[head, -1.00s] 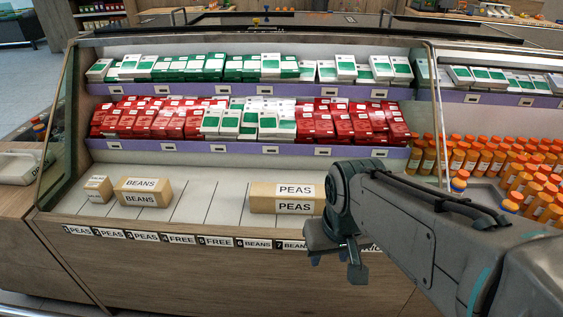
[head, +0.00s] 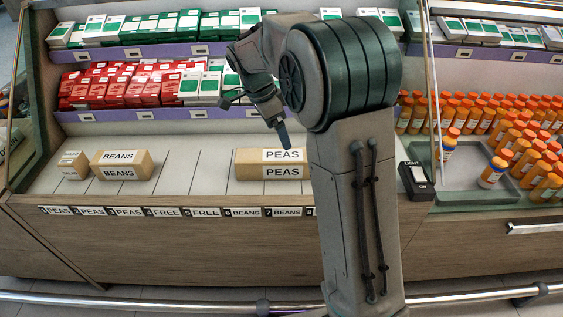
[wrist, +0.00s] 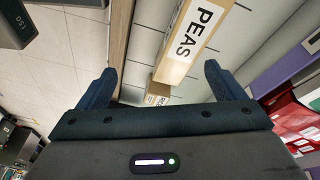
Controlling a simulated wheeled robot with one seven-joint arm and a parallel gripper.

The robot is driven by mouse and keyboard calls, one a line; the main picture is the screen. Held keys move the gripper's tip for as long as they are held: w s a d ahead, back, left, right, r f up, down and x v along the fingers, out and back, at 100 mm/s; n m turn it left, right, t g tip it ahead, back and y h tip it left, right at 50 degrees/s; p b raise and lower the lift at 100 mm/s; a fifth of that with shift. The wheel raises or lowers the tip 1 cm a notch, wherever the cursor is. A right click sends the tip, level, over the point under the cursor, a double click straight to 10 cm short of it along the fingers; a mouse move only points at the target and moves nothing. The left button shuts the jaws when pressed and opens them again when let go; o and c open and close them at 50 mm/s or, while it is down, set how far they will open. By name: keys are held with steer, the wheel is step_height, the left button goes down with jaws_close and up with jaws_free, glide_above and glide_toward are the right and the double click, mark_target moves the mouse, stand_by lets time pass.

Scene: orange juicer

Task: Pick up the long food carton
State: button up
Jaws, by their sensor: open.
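The long carton (head: 250,164) is tan cardboard with white PEAS labels. It lies on the lower shelf of the display case, its right end close to my arm in the head view. It also shows in the wrist view (wrist: 184,50), ahead of the space between my fingers. My gripper (head: 257,117) hangs above and behind the carton in the head view, with one fingertip pointing down near its top. In the wrist view my gripper (wrist: 160,80) has its two dark fingers wide apart with nothing between them. I cannot tell the exact gap to the carton.
A shorter BEANS carton (head: 122,165) and a small carton (head: 73,165) stand to the left. Free shelf (head: 195,172) lies between BEANS and PEAS. Orange-capped bottles (head: 487,120) stand at right.

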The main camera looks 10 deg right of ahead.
mark_target(281, 154)
steer(key=w+f+m, duration=0.1)
steer(key=w, duration=0.1)
steer(key=w+a+f+m, duration=0.1)
steer(key=w+f+m, duration=0.1)
steer(key=w+f+m+h, duration=0.1)
steer(key=w, duration=0.1)
steer(key=shift+a+f+m, duration=0.25)
steer(key=shift+a+m, duration=0.05)
steer(key=shift+a, duration=0.05)
steer(key=shift+g, duration=0.3)
steer(key=b+x, duration=0.1)
steer(key=x, duration=1.2)
steer(key=shift+d+f, duration=0.15)
steer(key=shift+f, duration=0.05)
steer(key=c, duration=1.2)
